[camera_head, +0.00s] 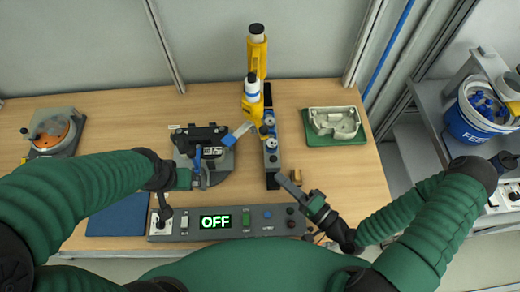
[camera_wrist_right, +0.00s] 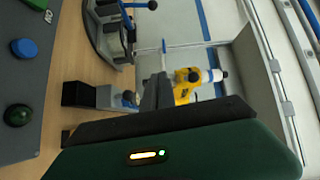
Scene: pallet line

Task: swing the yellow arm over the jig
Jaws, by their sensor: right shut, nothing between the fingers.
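The yellow arm (camera_head: 257,55) stands at the back middle of the table. Its lower link, with a white and blue cap, reaches forward to a grey rail (camera_head: 272,160), and a blue-tipped piece points left toward the jig. It also shows in the right wrist view (camera_wrist_right: 187,88). The grey jig (camera_head: 217,170) with a black top and blue lever sits left of the arm. My left gripper (camera_head: 192,178) is at the jig's front left by the lever; its fingers are unclear. My right gripper (camera_head: 284,179) is shut and empty, just right of the rail's front end.
A control panel (camera_head: 172,236) with an OFF display lies along the front edge. A green tray (camera_head: 350,139) holds a pale casting at right. A round orange device (camera_head: 48,135) stands at left. A blue bucket (camera_head: 468,130) is on the side shelf.

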